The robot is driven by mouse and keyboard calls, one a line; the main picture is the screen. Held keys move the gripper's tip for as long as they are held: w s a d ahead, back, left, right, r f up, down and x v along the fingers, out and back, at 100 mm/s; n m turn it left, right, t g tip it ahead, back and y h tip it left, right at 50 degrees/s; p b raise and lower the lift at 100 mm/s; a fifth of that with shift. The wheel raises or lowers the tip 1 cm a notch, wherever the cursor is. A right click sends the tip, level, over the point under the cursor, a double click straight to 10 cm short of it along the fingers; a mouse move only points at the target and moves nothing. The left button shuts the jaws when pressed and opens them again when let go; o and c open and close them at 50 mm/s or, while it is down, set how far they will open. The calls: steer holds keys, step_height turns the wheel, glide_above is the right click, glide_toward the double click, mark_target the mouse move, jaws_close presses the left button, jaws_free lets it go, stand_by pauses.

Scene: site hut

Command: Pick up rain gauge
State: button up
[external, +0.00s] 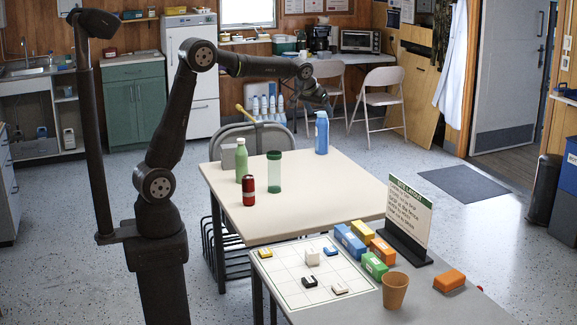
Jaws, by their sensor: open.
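A clear green-tinted tube (274,173), which looks like the rain gauge, stands upright near the middle of the cream table (330,195). A red can (248,191) stands just left of it and nearer the camera. A green bottle (241,160) stands behind the can, left of the tube. My gripper (322,103) is small in view, open and empty, to the right of the tube and higher up. It appears just above the blue pump bottle (321,134); whether they touch cannot be told.
The grey front table holds a white grid sheet (290,285) with small blocks, several coloured boxes (350,241), a sign (409,213) and a brown cup (395,290). A folding chair (250,135) stands behind the cream table.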

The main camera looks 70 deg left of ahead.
steer(key=s+a+f+g, duration=0.1)
steer(key=s+a+f, duration=0.3)
steer(key=s+a, duration=0.35)
steer(key=h, duration=0.1)
glide_above(274, 159)
steer(key=s, duration=0.5)
step_height(274, 159, down, 5)
steer(key=shift+m+g, duration=0.3)
steer(key=shift+g, duration=0.1)
steer(key=x, duration=1.1)
steer(key=shift+d+f, duration=0.2)
steer(key=shift+f, duration=0.05)
steer(key=shift+x, duration=3.05)
steer(key=shift+d, duration=0.15)
steer(key=shift+c, duration=0.5)
steer(key=c, duration=1.2)
steer(key=shift+r, duration=0.15)
